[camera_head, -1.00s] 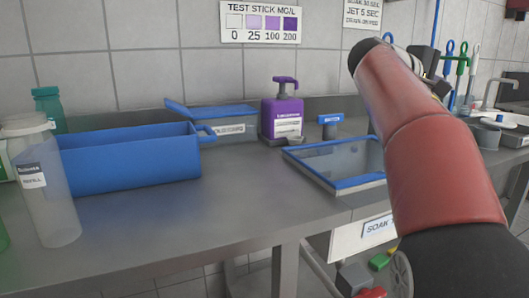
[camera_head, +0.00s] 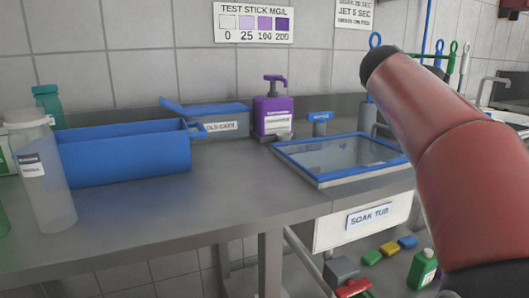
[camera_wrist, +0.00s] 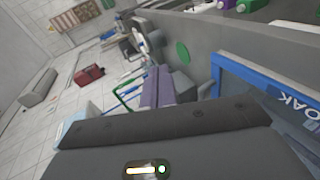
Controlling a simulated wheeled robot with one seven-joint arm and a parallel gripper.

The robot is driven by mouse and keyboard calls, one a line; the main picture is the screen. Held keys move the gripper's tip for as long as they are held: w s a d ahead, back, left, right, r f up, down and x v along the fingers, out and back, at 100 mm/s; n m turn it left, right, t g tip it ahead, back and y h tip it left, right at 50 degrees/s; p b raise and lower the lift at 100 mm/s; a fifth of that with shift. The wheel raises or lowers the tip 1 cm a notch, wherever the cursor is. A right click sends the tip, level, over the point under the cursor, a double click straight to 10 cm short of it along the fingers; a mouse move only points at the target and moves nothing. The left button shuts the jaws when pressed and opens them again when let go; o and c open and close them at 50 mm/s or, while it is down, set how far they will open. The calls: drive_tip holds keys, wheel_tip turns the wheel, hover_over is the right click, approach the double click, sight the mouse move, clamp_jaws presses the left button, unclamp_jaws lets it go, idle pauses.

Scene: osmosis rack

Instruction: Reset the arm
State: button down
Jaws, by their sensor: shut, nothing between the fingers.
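My red arm (camera_head: 450,150) reaches up and away at the right in the head view, with a dark joint at its far end. My gripper itself is hidden in that view. In the wrist view, the dark grey gripper body fills the bottom, and my gripper's fingers (camera_wrist: 158,72) stick out beyond it, close together with nothing seen between them. They point past the bench edge, over the tiled floor.
The bench holds a clear bottle (camera_head: 42,185), a blue bin (camera_head: 125,158), a lidded tub (camera_head: 215,122), a purple pump bottle (camera_head: 272,112) and a blue-rimmed sink tub (camera_head: 335,157).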

drive_tip(key=s+a+f+m+y, duration=0.1)
drive_tip(key=s+a+f+y, duration=0.3)
drive_tip(key=s+a+f, duration=0.2)
drive_tip(key=s+a+f+m+y, duration=0.2)
drive_tip(key=s+a+f+y, duration=0.2)
drive_tip(key=s+a+f, duration=0.3)
drive_tip(key=s+a+f+m+y, duration=0.1)
drive_tip(key=s+a+f+y, duration=0.2)
drive_tip(key=s+f, duration=0.9)
drive_tip(key=a+f, duration=0.3)
drive_tip(key=f, duration=0.4)
drive_tip(key=shift+s+a+g+y, duration=0.4)
